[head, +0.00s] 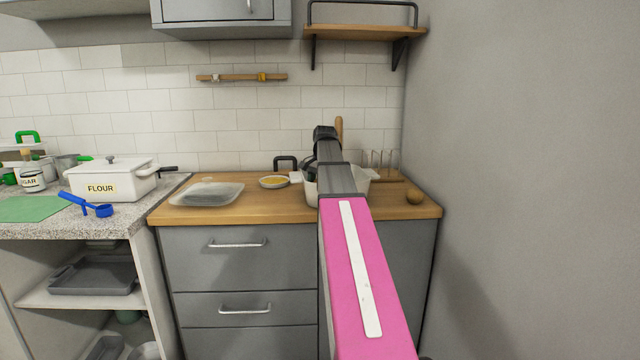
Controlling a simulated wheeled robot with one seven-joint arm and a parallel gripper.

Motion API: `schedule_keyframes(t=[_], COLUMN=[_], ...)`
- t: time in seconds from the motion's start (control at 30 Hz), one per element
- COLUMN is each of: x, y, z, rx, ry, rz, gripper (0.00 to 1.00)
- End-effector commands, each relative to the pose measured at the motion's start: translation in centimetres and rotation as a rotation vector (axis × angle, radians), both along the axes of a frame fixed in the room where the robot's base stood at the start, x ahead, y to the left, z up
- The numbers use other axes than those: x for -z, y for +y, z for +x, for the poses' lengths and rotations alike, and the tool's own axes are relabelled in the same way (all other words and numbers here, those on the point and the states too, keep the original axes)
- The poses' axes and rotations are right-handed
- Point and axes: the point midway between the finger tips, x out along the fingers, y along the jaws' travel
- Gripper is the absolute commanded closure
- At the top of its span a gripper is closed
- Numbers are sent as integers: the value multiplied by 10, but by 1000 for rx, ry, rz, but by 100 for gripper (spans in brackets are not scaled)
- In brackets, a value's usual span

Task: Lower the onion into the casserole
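My gripper (311,166) is at the far end of the arm, dark and near the vessel's back left rim. Its fingers are mostly hidden, so I cannot tell whether they are open or hold anything.
On the wooden counter (265,209) are a clear flat container (208,194) and a small dish with yellow contents (273,182). A wire rack (385,162) stands at the back right. A wall closes the right side.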

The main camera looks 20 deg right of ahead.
Motion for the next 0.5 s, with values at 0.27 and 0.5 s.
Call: schedule_keyframes(t=[0.27, 0.5], x=[4, 7], y=[0, 0], z=[0, 0], rx=[0, 0], ry=[0, 0], rz=[0, 0], gripper=[65, 65])
